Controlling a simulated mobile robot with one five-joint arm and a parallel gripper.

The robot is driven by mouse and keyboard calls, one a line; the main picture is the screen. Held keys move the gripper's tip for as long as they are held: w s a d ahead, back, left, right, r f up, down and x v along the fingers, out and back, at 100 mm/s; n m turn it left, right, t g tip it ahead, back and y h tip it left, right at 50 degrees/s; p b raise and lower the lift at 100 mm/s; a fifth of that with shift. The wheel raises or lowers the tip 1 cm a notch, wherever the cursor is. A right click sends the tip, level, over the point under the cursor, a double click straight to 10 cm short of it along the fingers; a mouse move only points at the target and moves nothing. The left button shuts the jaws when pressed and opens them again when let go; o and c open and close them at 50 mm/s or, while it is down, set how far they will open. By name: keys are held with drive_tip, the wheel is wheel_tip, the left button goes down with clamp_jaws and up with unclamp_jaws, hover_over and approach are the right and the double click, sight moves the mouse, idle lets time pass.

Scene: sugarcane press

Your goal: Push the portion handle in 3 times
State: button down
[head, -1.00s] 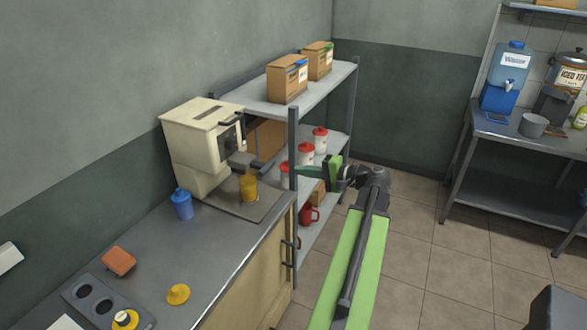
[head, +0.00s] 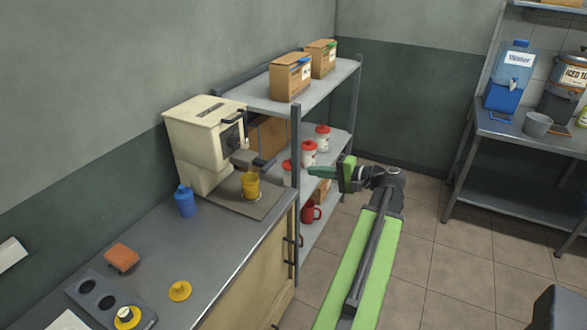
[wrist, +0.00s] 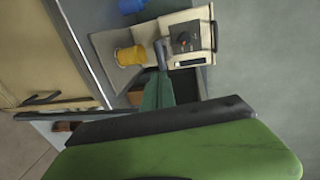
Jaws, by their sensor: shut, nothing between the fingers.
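The beige press (head: 195,142) stands on the counter to the left of the shelf rack. Its dark portion handle (head: 264,164) sticks out from the front, above a yellow cup (head: 250,186) on the base plate. My gripper (head: 311,172) is shut and empty, pointing left toward the handle with a visible gap in the head view. In the wrist view, the green fingertips (wrist: 157,92) point toward a grey bar at the press front, and the yellow cup (wrist: 130,56) shows beside it. Whether the tips touch the bar cannot be told there.
A shelf rack (head: 297,190) with boxes and red-lidded containers stands beside and behind my gripper. A blue cup (head: 185,201) is left of the press. An orange sponge (head: 122,257) and a yellow lid (head: 180,291) lie nearer on the counter.

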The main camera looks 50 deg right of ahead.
drive_tip(key=shift+s, duration=0.1)
drive_tip(key=b, duration=0.3)
approach(262, 164)
drive_tip(key=w+f, duration=0.2)
drive_tip(key=w, duration=0.2)
drive_tip(key=shift+d, duration=0.25)
drive_tip(key=shift+d, duration=0.15)
